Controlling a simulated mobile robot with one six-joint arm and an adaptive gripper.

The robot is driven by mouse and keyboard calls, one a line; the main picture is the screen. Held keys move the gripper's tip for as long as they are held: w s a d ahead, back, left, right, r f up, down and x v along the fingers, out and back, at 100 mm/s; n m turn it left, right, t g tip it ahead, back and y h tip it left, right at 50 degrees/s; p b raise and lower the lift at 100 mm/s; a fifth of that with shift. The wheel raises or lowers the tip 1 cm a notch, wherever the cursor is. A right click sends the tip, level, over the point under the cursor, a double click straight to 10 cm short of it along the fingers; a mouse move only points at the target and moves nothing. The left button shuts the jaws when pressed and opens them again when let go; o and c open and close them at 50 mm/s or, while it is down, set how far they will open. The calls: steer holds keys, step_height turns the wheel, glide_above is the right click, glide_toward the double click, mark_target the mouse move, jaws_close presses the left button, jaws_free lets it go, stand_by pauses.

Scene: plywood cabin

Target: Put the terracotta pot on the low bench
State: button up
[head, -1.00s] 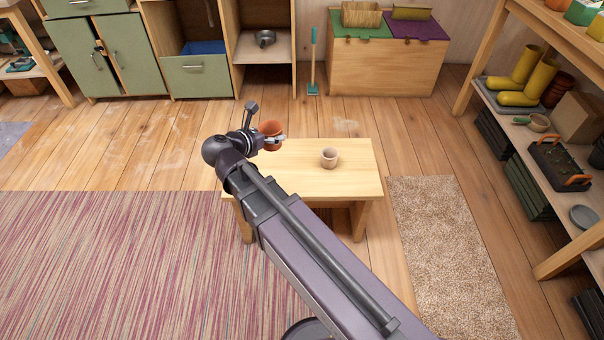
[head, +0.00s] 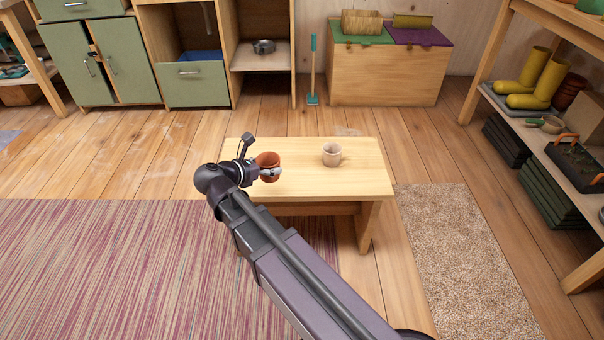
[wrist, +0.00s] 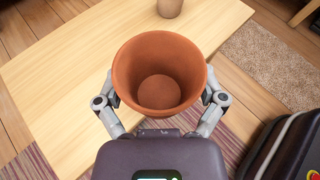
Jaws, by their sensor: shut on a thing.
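The terracotta pot (head: 267,161) is upright and empty, held in my gripper (head: 270,173) over the left part of the low bench (head: 310,184). In the wrist view the pot (wrist: 160,75) sits between the two fingers of my gripper (wrist: 160,100), which press on its sides. The bench top (wrist: 60,75) shows below and around the pot in that view. I cannot tell whether the pot's base touches the bench; it is hidden. My arm covers the bench's front left corner in the head view.
A small beige pot (head: 331,155) stands on the bench, right of the terracotta pot; it also shows in the wrist view (wrist: 169,8). The bench top between and right of them is clear. A shelf unit (head: 540,150) stands at the right. A striped rug (head: 110,270) lies in front.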

mark_target(262, 178)
steer(key=shift+f+b, duration=1.55)
steer(key=shift+f, duration=0.55)
steer(key=w, duration=0.5)
steer(key=w+f+b, duration=0.1)
steer(key=w, duration=1)
steer(key=shift+f, duration=0.2)
steer(key=shift+f+b, duration=0.15)
steer(key=shift+b, duration=0.2)
steer(key=shift+f+b, duration=1.65)
steer(key=shift+f, duration=0.1)
steer(key=o, duration=0.9)
